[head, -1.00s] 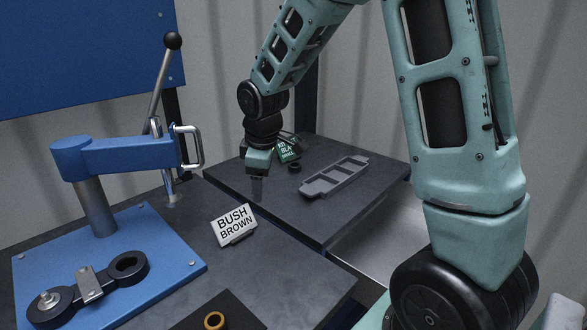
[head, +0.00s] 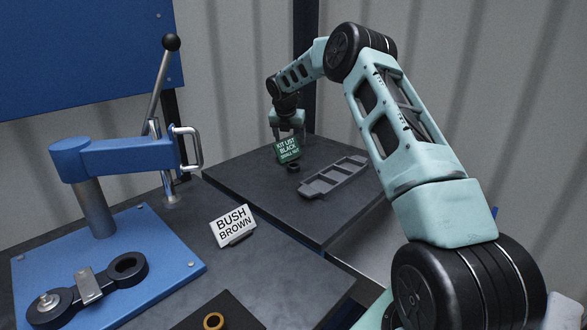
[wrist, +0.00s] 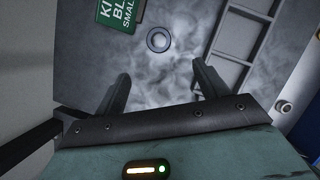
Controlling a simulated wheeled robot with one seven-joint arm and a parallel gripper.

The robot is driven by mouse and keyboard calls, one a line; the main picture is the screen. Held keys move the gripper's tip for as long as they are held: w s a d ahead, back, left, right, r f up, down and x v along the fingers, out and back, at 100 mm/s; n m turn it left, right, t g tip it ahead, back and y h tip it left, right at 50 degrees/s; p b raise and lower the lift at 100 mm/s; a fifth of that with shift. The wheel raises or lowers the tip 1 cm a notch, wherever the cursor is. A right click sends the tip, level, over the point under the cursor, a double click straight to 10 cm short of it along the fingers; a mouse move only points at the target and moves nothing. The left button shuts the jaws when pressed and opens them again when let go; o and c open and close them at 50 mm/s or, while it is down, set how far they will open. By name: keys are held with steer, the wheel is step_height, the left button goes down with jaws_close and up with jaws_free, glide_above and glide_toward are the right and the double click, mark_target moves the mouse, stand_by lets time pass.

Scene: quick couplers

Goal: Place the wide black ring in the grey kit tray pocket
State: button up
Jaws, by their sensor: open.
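A small black ring (head: 293,167) lies flat on the dark far table, just in front of a green sign reading "KIT LIST BLACK" with a smaller line below. The ring shows in the wrist view (wrist: 159,39) at upper centre, beyond the fingertips. The grey kit tray (head: 334,178) lies right of the ring, and its pockets look empty. The tray's edge is at the right of the wrist view (wrist: 238,45). My gripper (head: 288,130) hangs behind the sign, which partly hides its fingers. In the wrist view my gripper (wrist: 161,78) is open and empty, apart from the ring.
The green sign (head: 288,150) stands close to my gripper. A blue lever press (head: 115,155), a "BUSH BROWN" sign (head: 233,226) and a brown ring (head: 214,320) are on the near table. The far table (head: 270,205) is clear in front of the tray.

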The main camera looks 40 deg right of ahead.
mark_target(293, 165)
steer(key=p+x, duration=0.3)
steer(key=x, duration=1.1)
steer(key=shift+a+f, duration=0.1)
steer(key=c, duration=1.2)
steer(key=shift+c, duration=0.2)
